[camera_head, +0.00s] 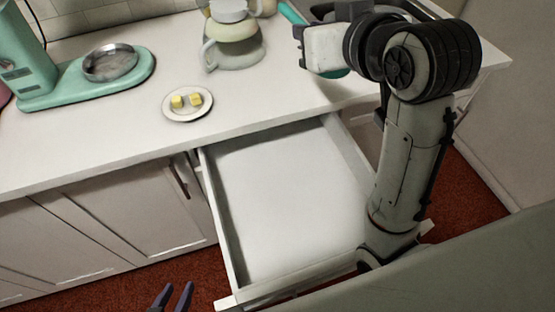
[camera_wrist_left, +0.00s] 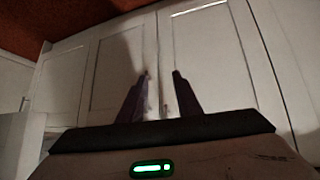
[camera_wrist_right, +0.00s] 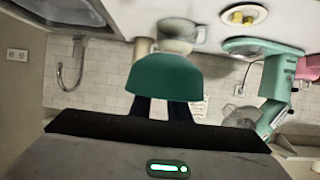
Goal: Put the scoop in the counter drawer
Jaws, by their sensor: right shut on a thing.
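The counter drawer (camera_head: 285,190) is pulled open and its white inside is empty. The teal scoop (camera_wrist_right: 165,78) is in my right gripper (camera_wrist_right: 160,106), its wide part facing the right wrist camera. In the head view my right arm reaches over the counter beyond the drawer's right side, and the gripper body hides most of the scoop; a teal patch (camera_head: 338,73) shows below it. My left gripper (camera_head: 176,288) is low in front of the cabinets, left of the drawer. Its fingers are apart and empty in the left wrist view (camera_wrist_left: 161,76).
A plate with yellow cubes (camera_head: 188,104) sits behind the drawer on the counter. A teal stand mixer (camera_head: 85,75) is at the left, a pale kettle-like vessel (camera_head: 235,45) at the back. Closed cabinet doors (camera_head: 120,220) lie left of the drawer.

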